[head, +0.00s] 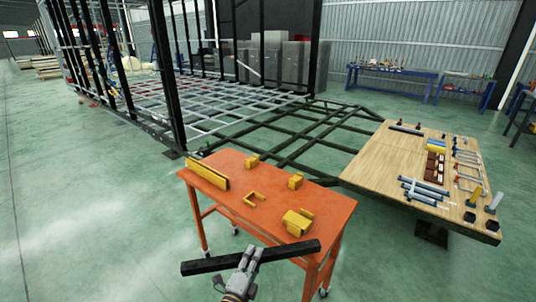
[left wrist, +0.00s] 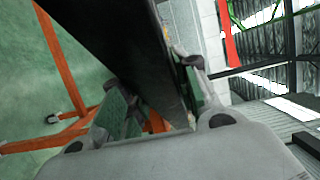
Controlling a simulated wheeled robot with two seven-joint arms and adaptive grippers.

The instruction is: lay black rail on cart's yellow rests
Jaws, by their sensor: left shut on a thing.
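The black rail (head: 290,250) is a long dark bar, held roughly level in front of the near edge of the orange cart (head: 330,198). My left gripper (head: 245,261) is shut on it near its middle; in the left wrist view the rail (left wrist: 115,45) runs between the two fingers (left wrist: 160,100). Yellow rests stand on the cart top: a long yellow piece (head: 208,173) at the left edge, small blocks (head: 252,161) and (head: 295,181), a U-shaped bracket (head: 255,199), and a larger block (head: 297,222) near the right front. My right gripper is not in view.
The dark trailer chassis frame (head: 300,130) lies behind the cart. Green floor (head: 90,220) is open to the left.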

